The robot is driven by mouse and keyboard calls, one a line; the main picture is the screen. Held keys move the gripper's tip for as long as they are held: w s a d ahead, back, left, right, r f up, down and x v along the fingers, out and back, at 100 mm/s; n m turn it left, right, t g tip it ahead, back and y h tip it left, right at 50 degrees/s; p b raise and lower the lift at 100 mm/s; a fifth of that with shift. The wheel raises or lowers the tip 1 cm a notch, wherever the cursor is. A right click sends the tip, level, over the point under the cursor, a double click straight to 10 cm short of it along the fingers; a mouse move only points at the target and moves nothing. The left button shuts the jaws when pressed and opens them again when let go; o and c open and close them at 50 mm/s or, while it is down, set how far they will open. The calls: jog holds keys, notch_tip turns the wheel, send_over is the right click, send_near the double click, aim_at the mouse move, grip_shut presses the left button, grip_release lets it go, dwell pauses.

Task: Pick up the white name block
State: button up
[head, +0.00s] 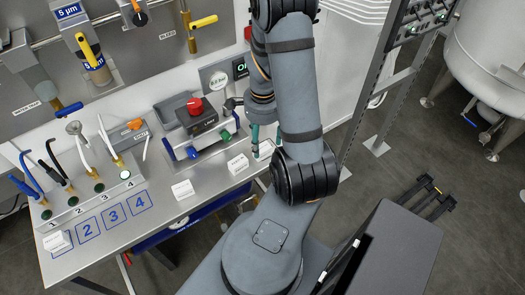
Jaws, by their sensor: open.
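One white block (238,163) is near the bench's right end, a second white block (183,189) is at the front middle edge, and a third white block (57,240) is at the left by the numbered squares. Any writing on them is too small to read. My gripper (264,143) points down at the bench's right end, just right of the nearest white block. Its teal fingers are apart, partly hidden behind my arm. I cannot tell its height above the bench.
A device with a red knob (194,106) stands on the bench left of my gripper. A numbered rack (95,205) with hoses and a funnel is at the left, with blue numbered squares in front. A panel with valves (95,60) rises behind. A metal tank (490,60) stands far right.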

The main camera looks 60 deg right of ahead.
aim_at(264, 149)
jog(key=shift+a+f, duration=0.1)
jog(key=shift+f, duration=0.4)
jog(key=f, duration=0.1)
jog(key=f+p, duration=0.1)
jog(key=f, duration=0.1)
jog(key=shift+s+d+f, duration=0.1)
jog(key=shift+d, duration=0.1)
jog(key=shift+f, duration=0.6)
jog(key=shift+c, duration=0.6)
jog(key=c, duration=1.1)
jog(key=shift+c, duration=0.2)
